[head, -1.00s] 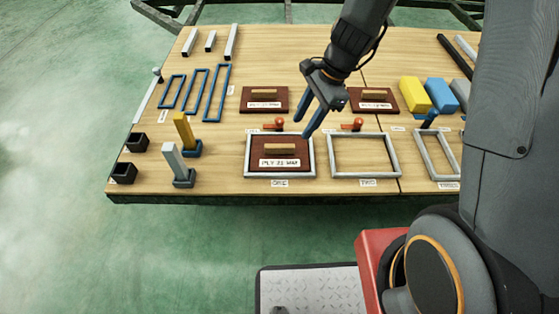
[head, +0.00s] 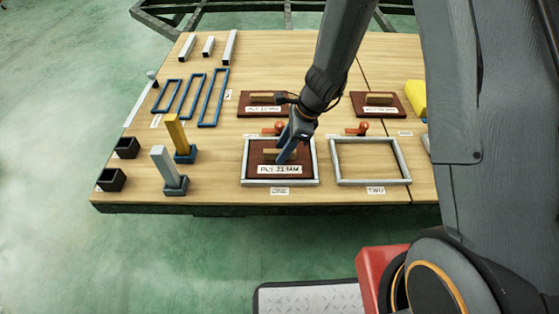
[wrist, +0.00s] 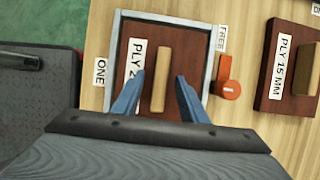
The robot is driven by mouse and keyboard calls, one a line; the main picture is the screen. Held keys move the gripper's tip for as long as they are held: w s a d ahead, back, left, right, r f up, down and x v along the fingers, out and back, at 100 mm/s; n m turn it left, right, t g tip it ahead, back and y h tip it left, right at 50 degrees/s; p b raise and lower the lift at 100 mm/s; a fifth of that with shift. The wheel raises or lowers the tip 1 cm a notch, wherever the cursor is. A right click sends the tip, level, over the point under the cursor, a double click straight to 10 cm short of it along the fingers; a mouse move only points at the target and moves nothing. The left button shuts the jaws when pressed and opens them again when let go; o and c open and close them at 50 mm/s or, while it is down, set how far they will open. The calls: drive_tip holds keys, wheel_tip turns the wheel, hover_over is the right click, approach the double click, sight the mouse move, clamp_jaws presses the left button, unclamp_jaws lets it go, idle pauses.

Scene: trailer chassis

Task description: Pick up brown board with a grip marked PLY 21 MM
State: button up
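The brown board marked PLY 21 MM (head: 258,176) lies inside the grey frame labelled ONE (head: 246,163) on the wooden table. Its light wooden grip shows in the wrist view (wrist: 161,78), where the label is partly hidden by a finger. My gripper (head: 283,158) is over the right part of this board in the head view. In the wrist view my gripper (wrist: 160,80) has its two blue fingers apart, one on each side of the grip's near end.
A red-orange latch (wrist: 231,90) beside the frame is near a FREE label. A board marked PLY 15 MM (wrist: 277,65) lies beyond it. An empty grey frame labelled TWO (head: 372,183) is to the right. Upright yellow (head: 178,135) and grey (head: 164,166) posts stand left.

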drive_tip(key=shift+f, duration=0.35)
idle(0.3)
clamp_jaws()
